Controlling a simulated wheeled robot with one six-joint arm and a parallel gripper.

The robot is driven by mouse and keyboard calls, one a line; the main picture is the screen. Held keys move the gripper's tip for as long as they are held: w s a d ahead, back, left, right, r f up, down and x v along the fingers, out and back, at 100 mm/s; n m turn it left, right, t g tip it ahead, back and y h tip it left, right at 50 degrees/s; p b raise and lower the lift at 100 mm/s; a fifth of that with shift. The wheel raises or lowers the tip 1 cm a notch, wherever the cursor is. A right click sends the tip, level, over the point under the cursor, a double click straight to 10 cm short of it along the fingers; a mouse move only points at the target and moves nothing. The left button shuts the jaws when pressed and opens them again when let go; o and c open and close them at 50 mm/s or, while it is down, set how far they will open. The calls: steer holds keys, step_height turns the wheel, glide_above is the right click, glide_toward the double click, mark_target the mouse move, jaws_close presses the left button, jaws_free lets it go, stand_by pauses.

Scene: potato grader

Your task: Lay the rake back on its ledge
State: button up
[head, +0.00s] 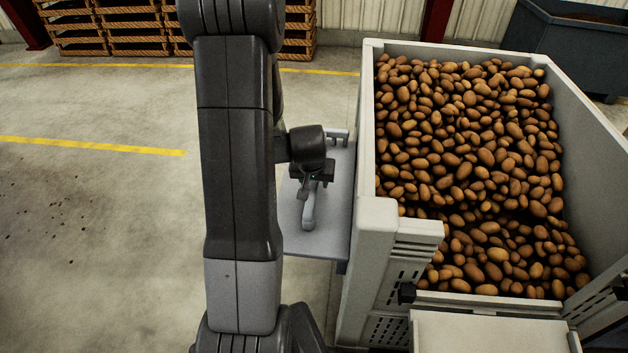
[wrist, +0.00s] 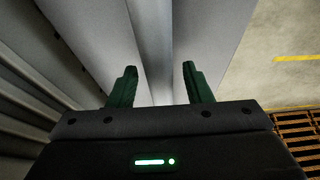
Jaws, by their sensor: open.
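The ledge (head: 330,222) is a flat grey shelf on the left side of the potato bin. A light grey bar (head: 309,212), which looks like the rake's handle, lies along it below my gripper (head: 316,178). In the wrist view my gripper (wrist: 160,82) is open, with its two green fingers apart. A grey strip (wrist: 155,45), probably the same handle, runs between the fingers without visible contact. The rake's head is not clear; a small grey pronged part (head: 338,136) stands at the ledge's far end. My arm hides part of the ledge.
A large pale bin (head: 367,150) full of potatoes (head: 465,150) stands right of the ledge. Wooden pallets (head: 130,25) are stacked at the back left. A dark container (head: 570,45) stands at the back right. The floor (head: 100,210) at left is open.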

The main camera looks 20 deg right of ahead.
steer(key=shift+r, duration=0.45)
steer(key=p+v, duration=0.1)
steer(key=v, duration=1)
steer(key=shift+s+a+r, duration=0.1)
steer(key=shift+s, duration=0.05)
steer(key=b+x, duration=0.1)
steer(key=x, duration=1.1)
steer(key=shift+f, duration=0.25)
steer(key=shift+r, duration=0.25)
steer(key=shift+f, duration=0.1)
